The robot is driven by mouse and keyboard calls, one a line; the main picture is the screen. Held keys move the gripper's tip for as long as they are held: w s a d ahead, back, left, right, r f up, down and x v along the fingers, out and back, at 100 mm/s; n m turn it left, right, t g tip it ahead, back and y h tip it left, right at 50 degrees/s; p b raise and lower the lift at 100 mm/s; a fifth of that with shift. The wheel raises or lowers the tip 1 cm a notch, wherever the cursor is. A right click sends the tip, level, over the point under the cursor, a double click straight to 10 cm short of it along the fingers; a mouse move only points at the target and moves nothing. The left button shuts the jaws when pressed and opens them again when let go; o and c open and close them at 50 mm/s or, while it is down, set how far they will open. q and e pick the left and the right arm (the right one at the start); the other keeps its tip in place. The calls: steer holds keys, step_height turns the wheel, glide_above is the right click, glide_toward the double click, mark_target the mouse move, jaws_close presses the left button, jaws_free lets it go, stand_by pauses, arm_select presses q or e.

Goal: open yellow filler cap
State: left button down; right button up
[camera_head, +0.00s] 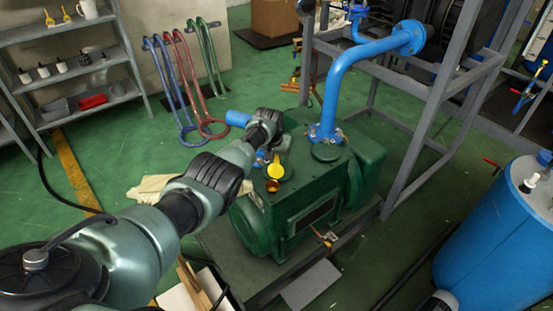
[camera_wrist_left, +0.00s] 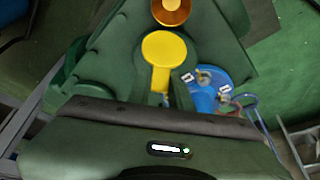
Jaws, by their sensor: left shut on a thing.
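The yellow filler cap (camera_head: 275,171) is at the top of the green pump (camera_head: 307,205). Its round disc also shows in the left wrist view (camera_wrist_left: 164,48), with a narrow stem running toward my gripper. A copper-coloured filler opening (camera_head: 272,186) is uncovered right beside the cap, and it shows at the top of the left wrist view (camera_wrist_left: 171,11). My left gripper (camera_head: 276,157) is shut on the cap at its stem end. The fingertips are partly hidden. My right gripper is in neither view.
A blue pipe (camera_head: 345,75) rises from the pump close to my left gripper. A grey frame (camera_head: 435,110) stands behind it, and a blue tank (camera_head: 500,245) is at the right. Shelves (camera_head: 75,75) and coloured hoses stand at the back left. Green floor is open between.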

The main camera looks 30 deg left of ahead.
mark_target(277, 158)
arm_select(q)
steer(key=shift+s+d+f, duration=0.1)
steer(key=shift+s+f, duration=0.15)
steer(key=shift+f, duration=0.25)
steer(key=c, duration=1.3)
jaws_free()
steer(key=shift+w, duration=0.1)
steer(key=shift+w+f, duration=0.1)
steer(key=shift+w, duration=0.15)
steer(key=shift+p+v, duration=0.6)
steer(key=shift+v, duration=0.3)
steer(key=p+v, duration=0.1)
steer(key=v, duration=0.2)
steer(key=shift+s+r+p, duration=0.1)
steer(key=shift+r+p, duration=0.2)
steer(key=shift+r, duration=0.1)
steer(key=shift+v, duration=1.1)
